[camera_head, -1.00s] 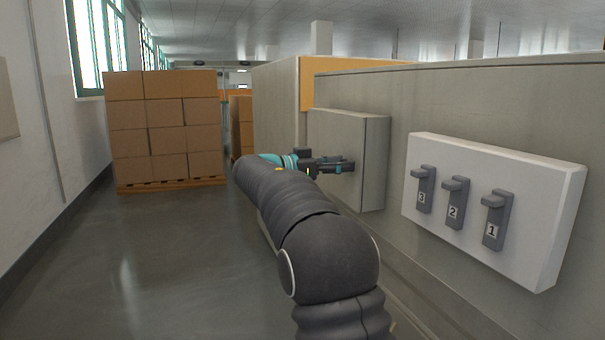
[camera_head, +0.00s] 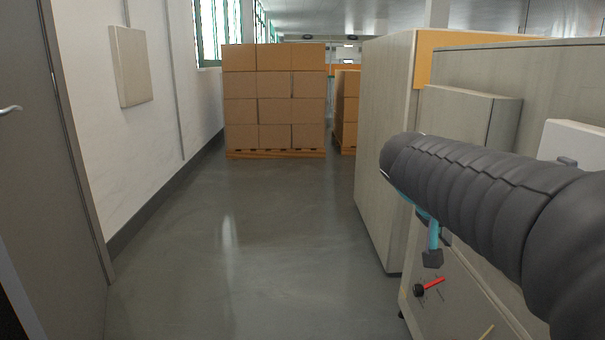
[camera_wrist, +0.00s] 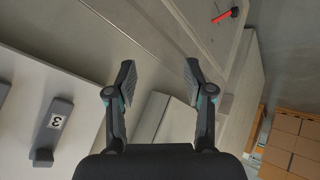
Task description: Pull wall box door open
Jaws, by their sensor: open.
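The wall box (camera_head: 455,112) is a grey box on the partition at the right of the head view, and its door looks shut. My arm crosses in front of its lower part, and I see no handle on it. My gripper (camera_head: 437,249) hangs below the arm, apart from the box and lower than it. In the wrist view my gripper (camera_wrist: 160,85) has its two fingers spread, with nothing between the tips. A pale box shape behind the fingers there looks like the wall box (camera_wrist: 178,122).
A red-handled part (camera_head: 430,287) sits low on the partition near my gripper. A white panel (camera_head: 572,140) is right of the box; its switch marked 3 (camera_wrist: 54,125) shows in the wrist view. Stacked cartons (camera_head: 275,100) stand behind. The floor (camera_head: 240,240) at left is clear.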

